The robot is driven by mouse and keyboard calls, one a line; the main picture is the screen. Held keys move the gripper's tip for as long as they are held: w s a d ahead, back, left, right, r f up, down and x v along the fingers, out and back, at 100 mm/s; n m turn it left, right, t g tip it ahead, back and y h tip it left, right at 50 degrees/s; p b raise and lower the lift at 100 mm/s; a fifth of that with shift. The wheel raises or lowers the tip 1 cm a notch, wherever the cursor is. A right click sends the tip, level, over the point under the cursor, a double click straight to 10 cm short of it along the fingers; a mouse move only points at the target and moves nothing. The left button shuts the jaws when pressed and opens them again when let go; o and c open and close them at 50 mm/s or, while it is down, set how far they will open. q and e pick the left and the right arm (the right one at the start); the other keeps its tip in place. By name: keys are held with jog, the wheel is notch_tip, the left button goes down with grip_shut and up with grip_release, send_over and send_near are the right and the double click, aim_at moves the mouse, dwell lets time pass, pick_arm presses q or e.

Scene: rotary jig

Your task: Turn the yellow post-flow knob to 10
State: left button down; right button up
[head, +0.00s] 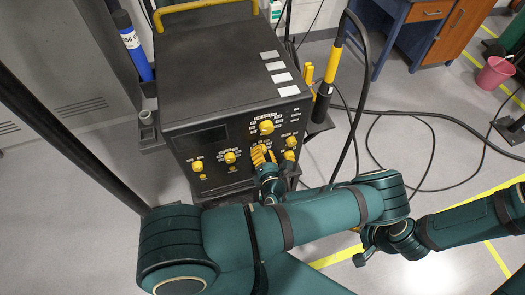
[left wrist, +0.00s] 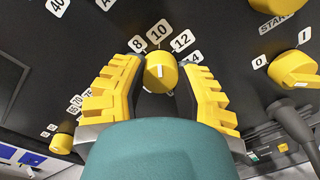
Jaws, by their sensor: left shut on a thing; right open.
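A yellow knob (left wrist: 160,72) on the black machine panel has white labels 8, 10, 12 and 14 around its far side. My left gripper (left wrist: 160,85) is shut on this knob, with a yellow finger at each side of it. A pale mark shows on the knob face below the 10 label, but its exact setting is hard to read. In the head view my left gripper (head: 262,155) is at the right part of the panel and hides the held knob. My right gripper (head: 362,250) is open and empty, low over the floor and away from the machine.
Other yellow knobs sit close by: a 0/I switch (left wrist: 295,72), a small knob (left wrist: 62,142), and an upper knob (head: 267,126). A cable plug (left wrist: 285,112) is right of the left gripper. A torch (head: 328,80) and black cables are right of the machine (head: 220,70).

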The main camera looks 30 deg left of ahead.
pick_arm(q)
jog(key=shift+s+a+m, duration=0.1)
jog(key=shift+m, duration=0.3)
jog(key=c, duration=0.6)
grip_release()
jog(key=v, duration=1.2)
